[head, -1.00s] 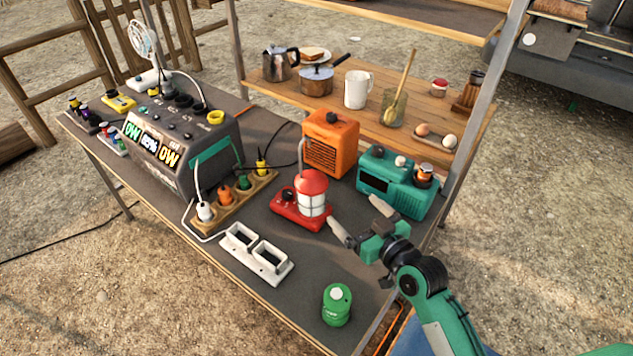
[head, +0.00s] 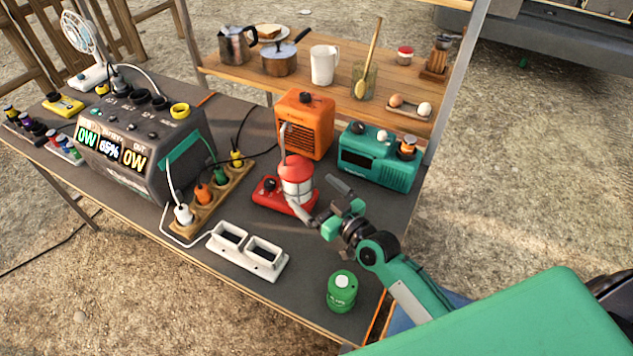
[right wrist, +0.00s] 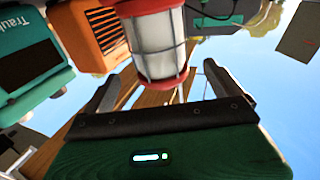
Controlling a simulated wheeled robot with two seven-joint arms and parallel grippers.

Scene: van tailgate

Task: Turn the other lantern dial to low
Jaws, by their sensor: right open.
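A red lantern (head: 297,181) with a white caged globe stands upright on the table. A black dial (head: 270,185) sits at the left of its red base; its setting is too small to read. My right gripper (head: 318,198) is open and empty at the lantern's lower right side. In the right wrist view the lantern (right wrist: 156,45) appears between the two spread fingers of my right gripper (right wrist: 160,85); I cannot tell whether they touch it. The dial is not visible there. My left gripper is not in view. I see no second lantern for certain.
An orange heater (head: 305,125) and a teal radio (head: 380,160) stand behind the lantern. A plug strip (head: 208,205), a white two-slot holder (head: 248,250) and a power station (head: 145,145) are left. A green canister (head: 342,292) stands near the front edge.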

